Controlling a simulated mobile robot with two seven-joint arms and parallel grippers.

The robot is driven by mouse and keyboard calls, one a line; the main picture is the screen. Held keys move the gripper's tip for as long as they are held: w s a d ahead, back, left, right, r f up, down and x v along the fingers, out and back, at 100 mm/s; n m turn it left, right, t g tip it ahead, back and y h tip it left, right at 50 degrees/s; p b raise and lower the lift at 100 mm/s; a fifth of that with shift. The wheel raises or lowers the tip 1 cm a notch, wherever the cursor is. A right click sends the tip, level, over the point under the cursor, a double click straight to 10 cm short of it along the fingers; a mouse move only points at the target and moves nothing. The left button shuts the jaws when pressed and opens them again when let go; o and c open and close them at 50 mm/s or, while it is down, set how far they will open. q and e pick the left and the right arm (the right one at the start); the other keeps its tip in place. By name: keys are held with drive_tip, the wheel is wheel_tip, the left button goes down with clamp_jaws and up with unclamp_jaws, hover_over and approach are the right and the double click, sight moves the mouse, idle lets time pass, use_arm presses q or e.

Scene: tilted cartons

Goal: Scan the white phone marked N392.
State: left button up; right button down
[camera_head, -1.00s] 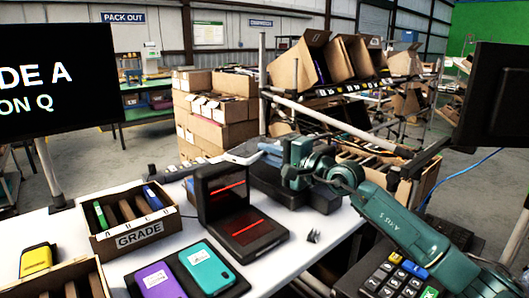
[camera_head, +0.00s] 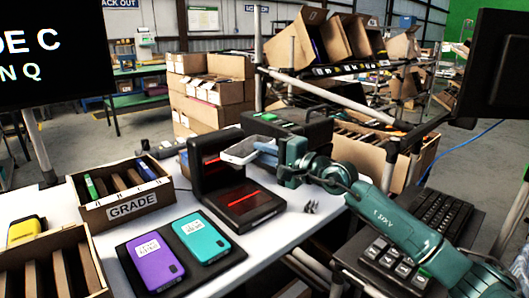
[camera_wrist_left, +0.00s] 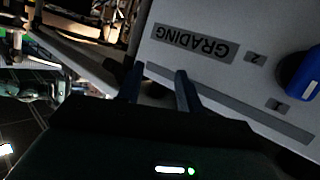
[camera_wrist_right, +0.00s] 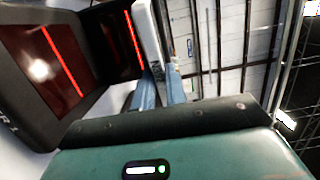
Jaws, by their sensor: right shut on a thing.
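The white phone (camera_head: 240,151) is shut in my right gripper (camera_head: 262,150), held in the air close to the right edge of the scanner's upright panel. In the right wrist view, the white phone (camera_wrist_right: 147,35) shows edge-on between the fingers, beside the scanner's red lines. The black scanner (camera_head: 248,205) has red lines on its upright panel and its flat pad; nothing lies on the pad. My left gripper (camera_wrist_left: 160,85) shows only in the left wrist view, fingers apart and empty, near a surface labelled GRADING.
Purple (camera_head: 153,262) and teal (camera_head: 201,238) phones with labels lie on a black mat, left of the scanner. The GRADE box (camera_head: 133,207) stands behind them. A monitor (camera_head: 60,50) is at upper left, a keypad (camera_head: 390,258) at lower right.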

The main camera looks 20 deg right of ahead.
drive_tip(key=shift+r, duration=0.1)
wheel_tip(320, 180, up, 5)
drive_tip(key=p, duration=0.3)
